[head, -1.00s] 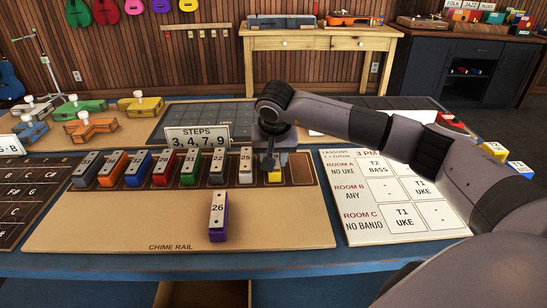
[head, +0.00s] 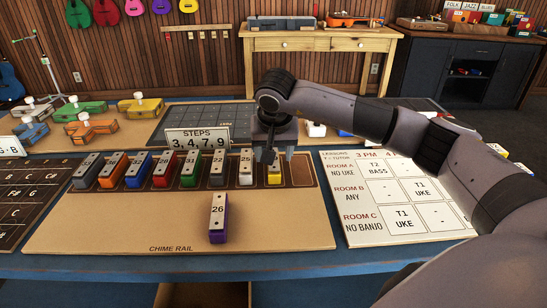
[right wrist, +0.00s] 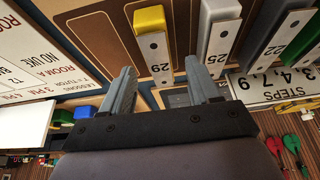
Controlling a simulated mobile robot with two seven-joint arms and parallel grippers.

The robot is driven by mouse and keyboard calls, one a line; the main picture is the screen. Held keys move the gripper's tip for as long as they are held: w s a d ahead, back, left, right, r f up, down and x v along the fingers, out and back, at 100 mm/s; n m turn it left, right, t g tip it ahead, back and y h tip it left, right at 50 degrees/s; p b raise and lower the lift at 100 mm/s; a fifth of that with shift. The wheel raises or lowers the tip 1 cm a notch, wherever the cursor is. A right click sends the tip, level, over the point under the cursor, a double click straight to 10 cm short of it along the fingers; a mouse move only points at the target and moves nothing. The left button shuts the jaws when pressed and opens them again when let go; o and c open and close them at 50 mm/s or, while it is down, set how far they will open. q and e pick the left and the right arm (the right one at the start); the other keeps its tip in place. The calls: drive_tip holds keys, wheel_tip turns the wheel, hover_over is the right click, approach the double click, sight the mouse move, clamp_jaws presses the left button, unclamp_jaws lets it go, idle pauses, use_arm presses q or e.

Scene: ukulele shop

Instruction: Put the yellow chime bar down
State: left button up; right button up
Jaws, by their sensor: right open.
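The yellow chime bar (head: 274,177) rests upright in the rightmost filled place of the chime rail (head: 304,172), beside the light grey bar 25 (head: 246,168). In the right wrist view the yellow bar (right wrist: 150,20) shows a silver top marked 29. My right gripper (head: 267,157) is open and empty, just above and behind the yellow bar. My left gripper is not in view.
Several coloured bars stand in a row to the left. A purple bar 26 (head: 218,232) lies on the tan board (head: 120,225) in front. A STEPS sign (head: 197,139) stands behind the row. A lessons sheet (head: 395,200) lies at the right.

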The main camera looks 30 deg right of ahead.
drive_tip(key=v, duration=0.9)
drive_tip(key=shift+w, duration=0.1)
